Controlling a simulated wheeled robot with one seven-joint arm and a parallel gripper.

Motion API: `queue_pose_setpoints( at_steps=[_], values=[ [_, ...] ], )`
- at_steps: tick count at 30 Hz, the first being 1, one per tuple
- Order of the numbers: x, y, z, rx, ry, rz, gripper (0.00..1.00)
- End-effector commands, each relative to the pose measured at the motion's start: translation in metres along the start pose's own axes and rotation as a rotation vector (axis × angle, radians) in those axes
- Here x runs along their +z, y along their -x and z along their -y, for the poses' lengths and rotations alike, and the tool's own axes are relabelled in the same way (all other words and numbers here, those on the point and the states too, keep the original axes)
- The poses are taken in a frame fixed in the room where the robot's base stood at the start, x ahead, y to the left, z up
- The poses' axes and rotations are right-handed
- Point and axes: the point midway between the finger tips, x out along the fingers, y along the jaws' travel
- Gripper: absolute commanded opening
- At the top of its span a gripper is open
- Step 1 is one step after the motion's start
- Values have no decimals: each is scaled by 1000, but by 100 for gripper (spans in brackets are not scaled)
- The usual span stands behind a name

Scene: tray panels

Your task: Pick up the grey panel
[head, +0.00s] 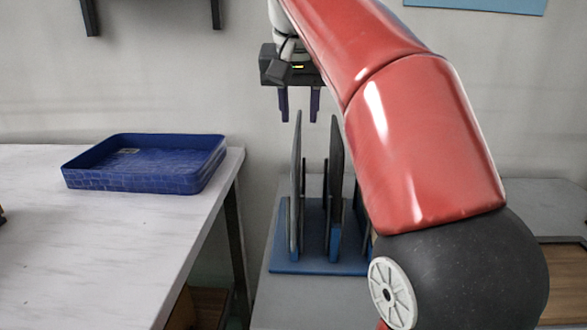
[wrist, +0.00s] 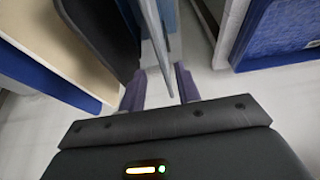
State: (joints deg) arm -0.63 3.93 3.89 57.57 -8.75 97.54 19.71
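The grey panel (head: 296,185) stands upright in the blue rack (head: 290,267) in the head view, seen almost edge-on. In the wrist view the grey panel (wrist: 159,30) shows as a thin light-grey strip with its end between my fingers. My gripper (head: 300,119) is above the rack, pointing down, with its two dark purple fingers apart. In the wrist view my gripper (wrist: 158,72) is open, one finger on each side of the panel, with gaps visible. How far down the fingers reach along the panel is hard to tell.
A dark panel (head: 336,170) stands to the right in the rack; it appears left in the wrist view (wrist: 105,30), beside a beige panel (wrist: 48,40). A blue tray (head: 145,178) lies on the white table (head: 80,240) at left and looks empty. My arm hides the rack's right side.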

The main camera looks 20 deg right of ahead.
Motion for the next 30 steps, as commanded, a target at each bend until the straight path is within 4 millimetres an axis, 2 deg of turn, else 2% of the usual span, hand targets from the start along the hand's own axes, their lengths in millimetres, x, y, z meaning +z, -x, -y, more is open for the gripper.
queue_pose_setpoints(
  at_steps=[12,22,30],
  values=[
    [5,-58,4,0,-1,1,33],
    [4,-64,4,-1,-1,-1,33],
    [4,-64,4,-1,0,-1,0]
  ],
)
